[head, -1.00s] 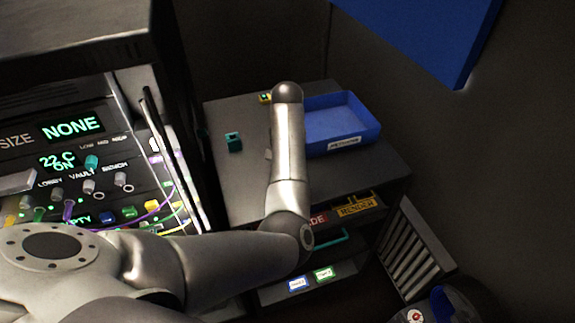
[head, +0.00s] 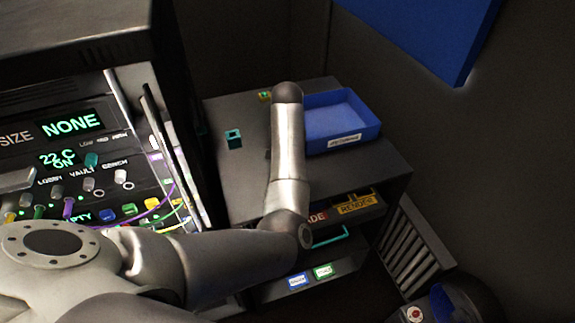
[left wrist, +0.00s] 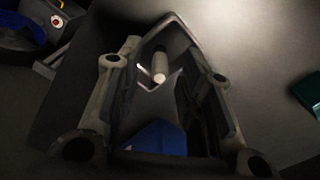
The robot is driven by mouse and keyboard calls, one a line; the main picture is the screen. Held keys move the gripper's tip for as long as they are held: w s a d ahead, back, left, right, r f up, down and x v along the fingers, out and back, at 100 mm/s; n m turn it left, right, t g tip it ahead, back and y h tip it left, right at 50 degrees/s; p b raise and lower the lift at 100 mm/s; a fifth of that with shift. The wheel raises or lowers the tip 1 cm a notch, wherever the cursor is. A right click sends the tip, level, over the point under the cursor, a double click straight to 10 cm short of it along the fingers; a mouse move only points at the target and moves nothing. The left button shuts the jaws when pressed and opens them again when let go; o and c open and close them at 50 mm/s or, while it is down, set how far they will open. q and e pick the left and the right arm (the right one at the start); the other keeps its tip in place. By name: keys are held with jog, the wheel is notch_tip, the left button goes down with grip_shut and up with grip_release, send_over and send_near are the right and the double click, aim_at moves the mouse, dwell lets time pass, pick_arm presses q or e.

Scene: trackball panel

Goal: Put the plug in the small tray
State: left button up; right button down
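A small pale cylinder, perhaps the plug (left wrist: 160,68), shows between the fingers of my left gripper (left wrist: 165,48) in the left wrist view. I cannot tell whether the fingers grip it or only straddle it. In the head view the gripper is hidden behind my own forearm, over the dark cabinet top. A blue tray (head: 366,131) with a white label stands on that cabinet top, right of my arm. No smaller tray can be made out. My right gripper is in neither view.
A teal block (head: 234,139) stands on the cabinet top (head: 222,170) left of my arm; a teal thing (left wrist: 308,92) shows at the wrist view's right. A small green-yellow piece (head: 264,96) lies at the back. The panel (head: 65,150) with knobs and cables is at left.

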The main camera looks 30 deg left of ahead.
pick_arm(q)
notch_tip(320, 180, up, 12)
dwell(0.6)
dwell(0.4)
